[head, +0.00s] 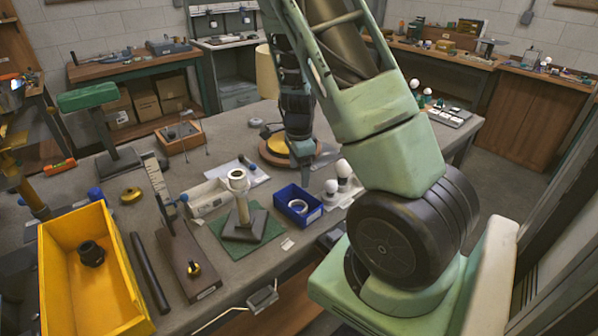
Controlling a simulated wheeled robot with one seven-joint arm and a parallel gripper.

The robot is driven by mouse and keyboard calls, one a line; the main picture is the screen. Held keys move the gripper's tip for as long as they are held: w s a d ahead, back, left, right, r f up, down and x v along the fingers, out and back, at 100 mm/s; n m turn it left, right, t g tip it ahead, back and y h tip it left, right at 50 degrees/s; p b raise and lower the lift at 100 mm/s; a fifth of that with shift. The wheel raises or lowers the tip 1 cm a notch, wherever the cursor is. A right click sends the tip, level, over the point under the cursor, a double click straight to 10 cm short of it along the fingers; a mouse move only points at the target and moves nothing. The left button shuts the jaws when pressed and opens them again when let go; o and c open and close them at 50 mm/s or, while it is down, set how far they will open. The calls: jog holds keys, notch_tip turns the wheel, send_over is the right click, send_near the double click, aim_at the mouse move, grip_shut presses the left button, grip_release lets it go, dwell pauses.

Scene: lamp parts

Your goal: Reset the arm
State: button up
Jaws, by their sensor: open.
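My gripper (303,160) hangs at the end of my arm, pointing down over the middle of the workbench, beside a round wooden stand with a yellow top (273,151). It appears open and holds nothing that I can see; its fingers are small and partly hard to make out. The lamp base with its pale upright post (241,198) stands on a green mat (267,228), nearer to me and apart from the gripper. White bulbs (343,168) stand to the right. A beige lampshade (266,74) is partly hidden behind my arm.
A blue tray (283,208) holds a white ring. A yellow bin (127,280) with a black part inside stands at front left.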

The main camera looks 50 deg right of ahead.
dwell(0.4)
jog(key=w+a+r+m+t+h, duration=0.1)
jog(key=w+a+r+m+t, duration=0.3)
jog(key=m, duration=0.8)
jog(key=w+a+r+m+t+h, duration=0.1)
jog(key=w+a+r+m, duration=0.4)
jog(key=m, duration=0.8)
jog(key=s+a+r+m+g+y, duration=0.1)
jog(key=s+a+r+m+g, duration=0.1)
jog(key=s+a+m, duration=0.5)
jog(key=s+a+r+m+g+y, duration=0.1)
jog(key=s+a+r+m+g, duration=0.2)
jog(key=s+a, duration=1.6)
jog(key=a+m, duration=0.4)
jog(key=a, duration=0.2)
jog(key=shift+r+y, duration=0.3)
jog(key=shift+r, duration=0.05)
